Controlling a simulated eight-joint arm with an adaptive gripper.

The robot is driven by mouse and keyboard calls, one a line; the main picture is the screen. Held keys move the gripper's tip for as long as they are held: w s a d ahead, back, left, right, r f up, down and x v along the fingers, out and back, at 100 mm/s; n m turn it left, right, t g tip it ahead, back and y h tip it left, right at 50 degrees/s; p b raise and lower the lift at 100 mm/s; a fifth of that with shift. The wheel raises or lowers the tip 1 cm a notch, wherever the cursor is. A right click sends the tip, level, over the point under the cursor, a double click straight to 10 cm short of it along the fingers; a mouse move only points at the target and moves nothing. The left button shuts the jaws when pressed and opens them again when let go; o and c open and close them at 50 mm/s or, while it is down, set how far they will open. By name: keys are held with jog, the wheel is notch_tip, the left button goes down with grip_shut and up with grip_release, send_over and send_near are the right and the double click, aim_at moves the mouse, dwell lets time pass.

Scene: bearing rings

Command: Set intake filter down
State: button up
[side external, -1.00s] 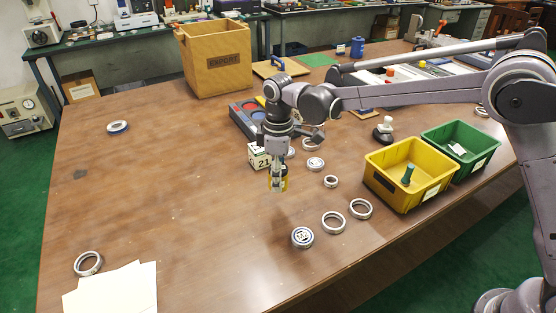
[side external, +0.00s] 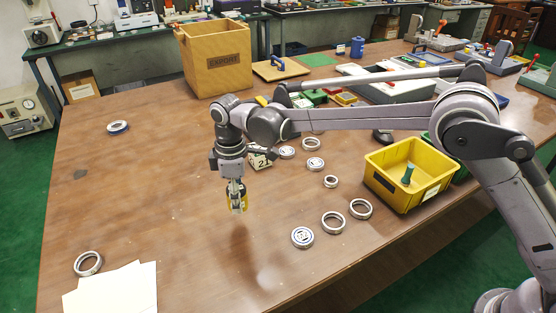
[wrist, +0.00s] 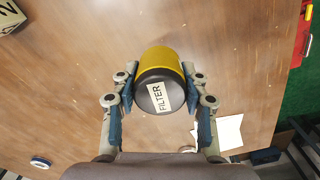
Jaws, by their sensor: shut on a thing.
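The intake filter (wrist: 160,82) is a yellow and black cylinder with a white label reading FILTER. My gripper (side external: 236,190) is shut on it, with one finger on each side in the wrist view. In the side view the filter (side external: 237,204) hangs below my gripper and appears to be above the brown table (side external: 150,200), with a dark shadow on the wood to its lower right.
Several bearing rings lie to the right, including a capped one (side external: 302,237) and an open ring (side external: 333,222). A yellow bin (side external: 408,195) stands farther right. A numbered block (side external: 260,160) is behind my gripper. White papers (side external: 112,292) lie front left.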

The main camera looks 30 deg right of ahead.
jog(key=a+f, duration=0.1)
jog(key=a, duration=0.1)
jog(key=a+f, duration=0.1)
jog(key=a, duration=0.1)
jog(key=a+f, duration=0.1)
jog(key=shift+s+a+f, duration=0.15)
jog(key=shift+a+f, duration=0.1)
jog(key=shift+a, duration=0.15)
jog(key=shift+f, duration=1.8)
jog(key=shift+f, duration=0.2)
jog(key=o, duration=1.2)
jog(key=shift+c, duration=0.2)
